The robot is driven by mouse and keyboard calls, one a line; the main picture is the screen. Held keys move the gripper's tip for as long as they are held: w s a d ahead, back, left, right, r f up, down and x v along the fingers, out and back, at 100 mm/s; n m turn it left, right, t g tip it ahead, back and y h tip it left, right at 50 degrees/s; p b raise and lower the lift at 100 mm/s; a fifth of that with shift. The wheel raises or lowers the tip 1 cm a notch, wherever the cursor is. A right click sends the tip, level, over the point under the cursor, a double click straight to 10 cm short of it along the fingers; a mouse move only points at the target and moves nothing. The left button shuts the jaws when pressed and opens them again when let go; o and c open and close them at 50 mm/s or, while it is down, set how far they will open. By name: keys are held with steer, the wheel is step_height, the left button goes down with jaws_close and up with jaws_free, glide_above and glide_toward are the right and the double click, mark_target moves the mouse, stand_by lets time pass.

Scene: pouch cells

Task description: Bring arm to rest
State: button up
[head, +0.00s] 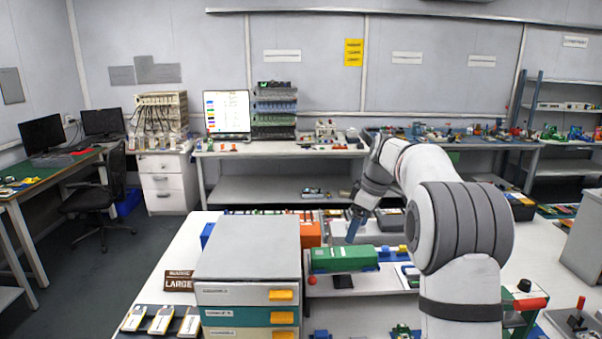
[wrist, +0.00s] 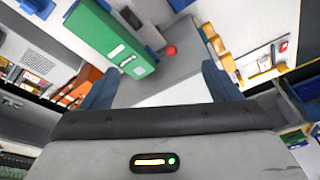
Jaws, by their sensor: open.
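My arm reaches forward from the right side of the head view and bends down over the table. My gripper (head: 354,224) hangs above the table, just behind and above a green box-shaped unit (head: 342,258). In the wrist view my gripper (wrist: 163,78) has its two blue-grey fingers well apart, with nothing between them but the pale surface beyond. The green unit also shows in the wrist view (wrist: 110,40), beside the left finger. I cannot tell from the head view how high the fingertips are above the table.
A stack of drawers (head: 248,248) with yellow handles stands left of the green unit. An orange box (head: 310,234) is behind it. Labelled pouches (head: 160,320) lie at the front left. A red-handled device (head: 529,304) stands at the right. A long bench (head: 270,149) runs along the back wall.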

steer(key=s+r+m+t+h, duration=0.2)
steer(key=s+m, duration=0.5)
steer(key=s, duration=1.4)
steer(key=s+f+m, duration=0.2)
steer(key=s+f, duration=0.1)
steer(key=s, duration=0.5)
steer(key=s+f+m, duration=0.3)
steer(key=s, duration=0.5)
steer(key=shift+s+a+f+h, duration=0.15)
steer(key=shift+f+h, duration=0.05)
steer(key=shift+h, duration=0.2)
